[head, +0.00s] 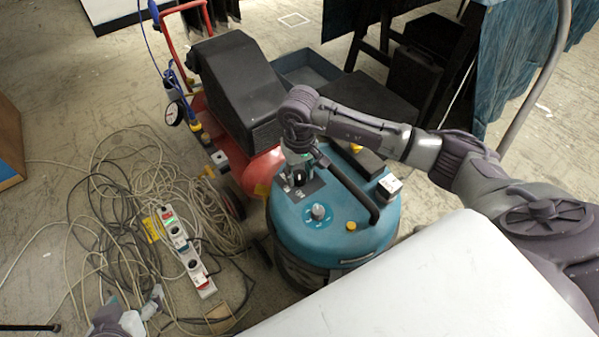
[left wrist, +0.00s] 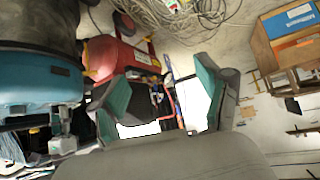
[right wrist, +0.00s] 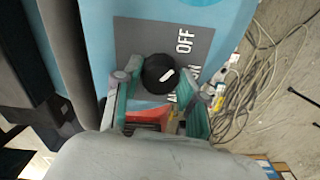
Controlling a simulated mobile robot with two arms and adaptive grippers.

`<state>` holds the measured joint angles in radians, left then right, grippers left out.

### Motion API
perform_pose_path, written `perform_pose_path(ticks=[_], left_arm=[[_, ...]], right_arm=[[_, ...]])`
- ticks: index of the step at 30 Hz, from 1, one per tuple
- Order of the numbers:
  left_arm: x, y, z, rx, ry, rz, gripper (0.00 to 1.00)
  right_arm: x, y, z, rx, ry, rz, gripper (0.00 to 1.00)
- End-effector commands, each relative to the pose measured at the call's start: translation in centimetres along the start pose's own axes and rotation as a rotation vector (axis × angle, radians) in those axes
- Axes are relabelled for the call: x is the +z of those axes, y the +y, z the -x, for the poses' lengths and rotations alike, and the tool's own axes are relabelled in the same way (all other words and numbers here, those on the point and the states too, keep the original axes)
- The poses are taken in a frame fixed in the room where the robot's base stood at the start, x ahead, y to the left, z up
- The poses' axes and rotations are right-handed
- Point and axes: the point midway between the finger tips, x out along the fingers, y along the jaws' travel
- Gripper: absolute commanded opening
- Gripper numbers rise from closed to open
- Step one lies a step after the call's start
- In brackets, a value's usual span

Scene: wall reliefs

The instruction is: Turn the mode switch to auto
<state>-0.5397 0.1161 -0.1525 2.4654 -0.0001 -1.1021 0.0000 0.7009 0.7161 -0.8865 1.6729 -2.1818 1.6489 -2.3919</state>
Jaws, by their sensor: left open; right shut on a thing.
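The mode switch is a round black knob (right wrist: 155,76) with a white mark, on a grey plate (right wrist: 188,38) reading OFF, with partly hidden lettering below. The white mark slants to the upper right in the right wrist view. The plate (head: 306,190) lies on the blue drum-shaped machine (head: 345,238). My right gripper (right wrist: 162,86) is shut on the knob, one finger on each side; it also shows in the head view (head: 299,168). My left gripper (head: 128,318) is at the lower left of the head view, away from the machine. Its fingers are apart and empty in the left wrist view (left wrist: 165,100).
A red compressor (head: 225,140) with a black cover stands behind the machine. Tangled cables (head: 140,215) and a power strip (head: 186,250) lie on the floor to the left. A black curved handle (head: 352,188) and a white surface (head: 440,290) are close by.

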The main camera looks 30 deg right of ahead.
Motion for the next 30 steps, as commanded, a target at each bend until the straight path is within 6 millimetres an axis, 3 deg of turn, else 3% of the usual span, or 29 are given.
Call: perform_pose_path(ticks=[15,30], left_arm=[[-2.8,0.3,-0.4,0.008,0.135,-0.004,0.76],[-2.5,0.5,-0.4,0.011,0.118,-0.002,0.76]], right_arm=[[-0.1,0.0,0.1,0.001,0.002,-0.464,0.06],[-0.1,0.0,0.1,0.001,0.000,-0.940,0.06]])
